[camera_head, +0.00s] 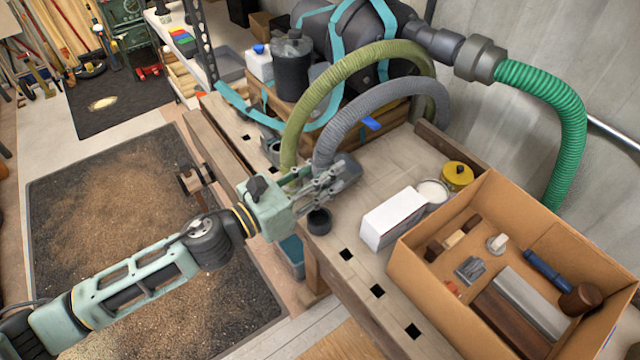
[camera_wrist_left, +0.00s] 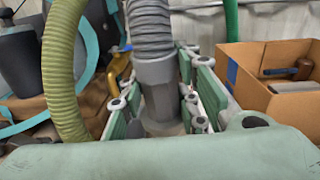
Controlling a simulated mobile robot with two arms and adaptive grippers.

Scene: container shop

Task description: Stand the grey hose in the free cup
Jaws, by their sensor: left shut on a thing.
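The grey hose (camera_head: 343,115) arches over the bench from the back right, and its end comes down into my left gripper (camera_head: 328,184). In the left wrist view my fingers are shut on the grey cuff (camera_wrist_left: 157,82) of the hose, one on each side, and the cuff is near upright. A small dark cup (camera_head: 319,222) stands at the bench's front edge, just below the gripper. The gripper hides the hose's lower end in the head view, so I cannot tell whether it is in the cup. My right gripper is not in view.
An olive hose (camera_head: 300,110) arches close beside the grey one, left in the wrist view (camera_wrist_left: 60,75). A white box (camera_head: 392,220), a tin, a yellow pot (camera_head: 457,177) and a cardboard box of tools (camera_head: 425,270) stand to the right. Bare bench lies behind the white box.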

